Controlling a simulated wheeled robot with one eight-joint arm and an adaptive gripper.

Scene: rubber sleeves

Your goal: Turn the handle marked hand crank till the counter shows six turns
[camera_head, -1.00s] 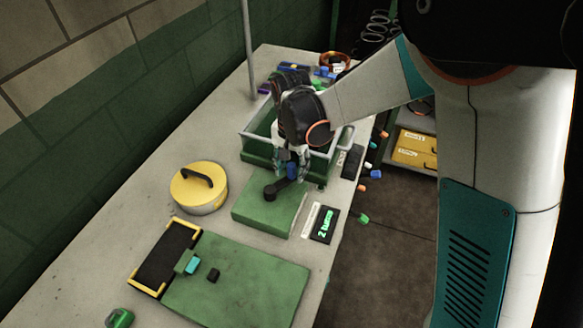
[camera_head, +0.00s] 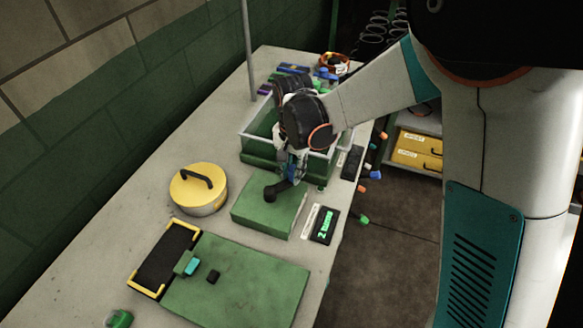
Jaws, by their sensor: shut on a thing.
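The hand crank sits on a green block (camera_head: 262,214) in the middle of the bench. Its dark crank arm (camera_head: 276,191) runs from a hub on the block up and to the right to a blue handle (camera_head: 291,170). My gripper (camera_head: 291,168) is shut on the blue handle from above; its fingers hide part of the handle. The counter (camera_head: 325,225), a black display with green text beside the block, reads 2 turns.
A yellow round tin with a black handle (camera_head: 199,188) stands left of the block. A green tray with a pale rim (camera_head: 250,146) is behind it. A green board (camera_head: 240,285) and a yellow-cornered black mat (camera_head: 165,258) lie in front.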

